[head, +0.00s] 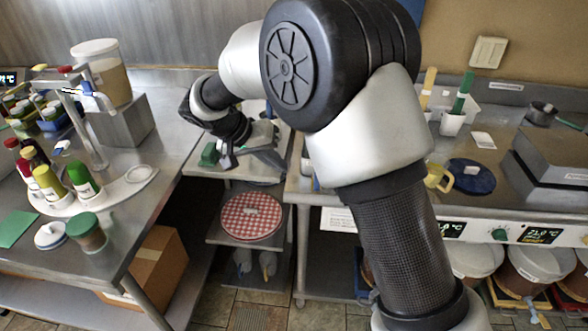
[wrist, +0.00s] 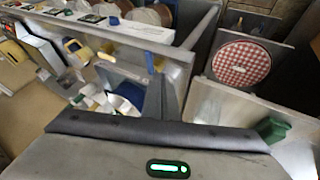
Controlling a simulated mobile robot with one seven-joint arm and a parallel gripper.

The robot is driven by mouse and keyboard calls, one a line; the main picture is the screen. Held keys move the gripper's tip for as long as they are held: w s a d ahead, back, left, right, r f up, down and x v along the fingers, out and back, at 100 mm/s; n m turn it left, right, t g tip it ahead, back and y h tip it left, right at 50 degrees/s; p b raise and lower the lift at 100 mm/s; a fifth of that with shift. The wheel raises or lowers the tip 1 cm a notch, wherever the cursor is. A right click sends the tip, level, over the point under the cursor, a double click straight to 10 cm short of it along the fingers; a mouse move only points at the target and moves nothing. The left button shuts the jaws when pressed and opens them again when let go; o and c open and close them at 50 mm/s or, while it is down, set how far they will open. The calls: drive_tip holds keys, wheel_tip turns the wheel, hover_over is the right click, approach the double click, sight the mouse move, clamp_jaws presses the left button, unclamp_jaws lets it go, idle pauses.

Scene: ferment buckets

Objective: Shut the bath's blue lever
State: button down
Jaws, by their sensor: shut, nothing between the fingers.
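My gripper (head: 258,155) is low over the small metal bench at the centre of the head view, its fingers shut and empty. I cannot clearly make out the bath's blue lever. A small upright blue piece (wrist: 150,62) stands by a metal edge in the wrist view, apart from the gripper body. I cannot tell whether it is the lever.
A green block (head: 208,155) lies beside my gripper. A red-checked round (head: 251,216) lies on the shelf below. Bottles (head: 84,182) and jars crowd the left bench. A yellow mug (head: 438,177) and a dark blue disc (head: 470,177) are on the right bench. My arm hides the middle.

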sight(317, 181)
drive_tip(key=shift+w+a+f, duration=0.25)
drive_tip(key=shift+a+f, duration=0.2)
drive_tip(key=shift+a, duration=0.15)
drive_tip(key=shift+w+a+f, duration=0.25)
drive_tip(key=shift+a+f, duration=0.15)
drive_tip(key=shift+a, duration=0.2)
drive_tip(key=shift+d+f, duration=0.1)
drive_tip(key=shift+d, duration=0.05)
drive_tip(key=w+d+f+p, duration=0.1)
drive_tip(key=w+d+f, duration=0.3)
drive_tip(key=d+f, duration=0.3)
drive_tip(key=shift+d+f, duration=0.4)
drive_tip(key=shift+d, duration=0.3)
drive_tip(key=shift+d, duration=0.15)
